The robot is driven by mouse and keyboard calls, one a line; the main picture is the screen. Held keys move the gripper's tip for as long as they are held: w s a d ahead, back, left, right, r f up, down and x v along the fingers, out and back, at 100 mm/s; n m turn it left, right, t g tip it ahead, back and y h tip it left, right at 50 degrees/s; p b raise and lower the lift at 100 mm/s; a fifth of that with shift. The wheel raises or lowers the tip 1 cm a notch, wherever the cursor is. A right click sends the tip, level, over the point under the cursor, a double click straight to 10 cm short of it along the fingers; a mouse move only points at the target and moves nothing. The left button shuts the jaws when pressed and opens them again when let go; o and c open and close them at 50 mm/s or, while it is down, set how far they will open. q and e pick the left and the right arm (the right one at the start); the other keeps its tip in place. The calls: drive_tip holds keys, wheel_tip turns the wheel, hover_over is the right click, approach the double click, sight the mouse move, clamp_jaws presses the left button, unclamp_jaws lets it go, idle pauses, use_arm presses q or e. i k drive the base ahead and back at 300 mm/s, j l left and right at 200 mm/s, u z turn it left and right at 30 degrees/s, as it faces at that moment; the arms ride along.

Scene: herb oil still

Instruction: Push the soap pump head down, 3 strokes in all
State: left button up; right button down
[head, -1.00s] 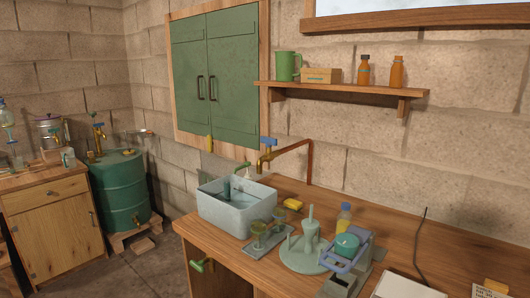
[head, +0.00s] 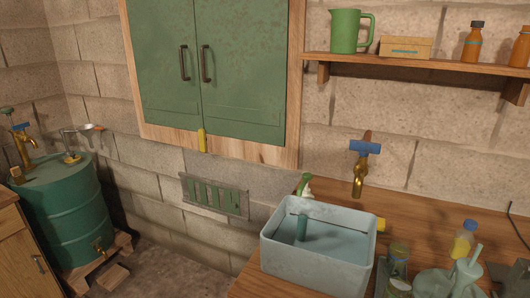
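The soap pump (head: 305,186), with a green head and a pale body, stands on the wooden counter behind the back left corner of the grey basin (head: 318,272). The basin rim hides its lower part. I cannot tell from here how far its head is pressed down. Neither of my grippers is in view, and nothing touches the pump.
A brass tap with a blue handle (head: 362,165) is right of the pump, above the counter (head: 415,220). A green cabinet (head: 215,70) hangs above.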

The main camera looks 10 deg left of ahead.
sight(307, 177)
drive_tip(key=i+j, duration=0.1)
drive_tip(key=j, duration=0.35)
drive_tip(key=i+j, duration=0.15)
drive_tip(key=j, duration=0.25)
drive_tip(key=i+j, duration=0.1)
drive_tip(key=j, duration=0.35)
drive_tip(key=i+j, duration=0.1)
drive_tip(key=j, duration=0.3)
